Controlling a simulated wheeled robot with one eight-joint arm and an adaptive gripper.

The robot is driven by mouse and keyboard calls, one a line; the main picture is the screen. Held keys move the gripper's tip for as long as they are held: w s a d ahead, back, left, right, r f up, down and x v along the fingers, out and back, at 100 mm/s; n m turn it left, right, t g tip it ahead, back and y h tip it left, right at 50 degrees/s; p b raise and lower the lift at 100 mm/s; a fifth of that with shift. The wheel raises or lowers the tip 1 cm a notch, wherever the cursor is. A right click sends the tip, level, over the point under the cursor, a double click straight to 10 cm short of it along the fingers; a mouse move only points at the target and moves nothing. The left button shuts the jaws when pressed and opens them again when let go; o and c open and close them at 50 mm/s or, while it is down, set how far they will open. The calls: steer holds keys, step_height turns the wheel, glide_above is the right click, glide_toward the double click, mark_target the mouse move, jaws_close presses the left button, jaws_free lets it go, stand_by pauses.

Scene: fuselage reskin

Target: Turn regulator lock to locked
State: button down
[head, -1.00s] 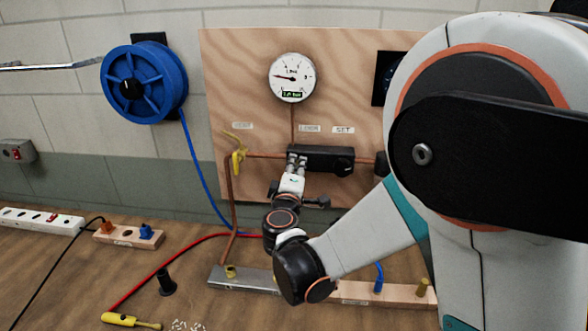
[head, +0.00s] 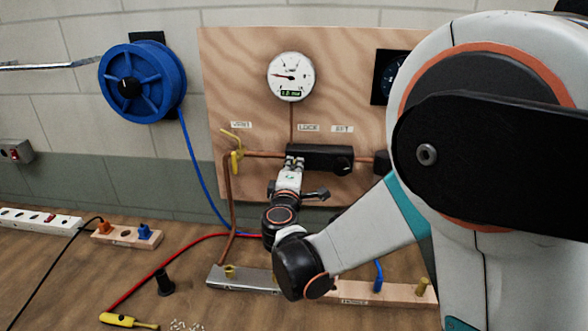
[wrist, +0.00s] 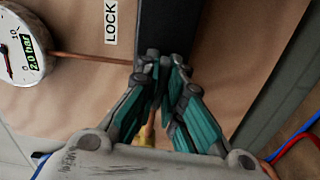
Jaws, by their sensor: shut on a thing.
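The black regulator block (head: 325,157) is mounted on the plywood panel, below labels that read LOCK (head: 308,128) and SET. My gripper (head: 294,161) is at the block's left end, under the LOCK label. In the wrist view, my gripper (wrist: 165,72) has its teal-sided fingers closed together at the end of the dark block (wrist: 165,25), beside the LOCK label (wrist: 111,21). It is shut on the regulator lock, which the fingers almost wholly hide, so its turn position cannot be read. A black round knob (head: 343,165) sits at the block's right end.
A gauge (head: 290,76) above the block reads about 2.0 bar in the wrist view (wrist: 22,45). A yellow vent valve (head: 236,160) and copper pipe are just left of my gripper. A blue hose reel (head: 142,82) hangs farther left. Bench fixtures lie below.

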steer(key=shift+n, duration=0.5)
steer(key=c, duration=1.7)
jaws_free()
steer(key=s, duration=0.3)
steer(key=s+a, duration=0.1)
steer(key=s, duration=0.3)
steer(key=shift+s+a, duration=0.2)
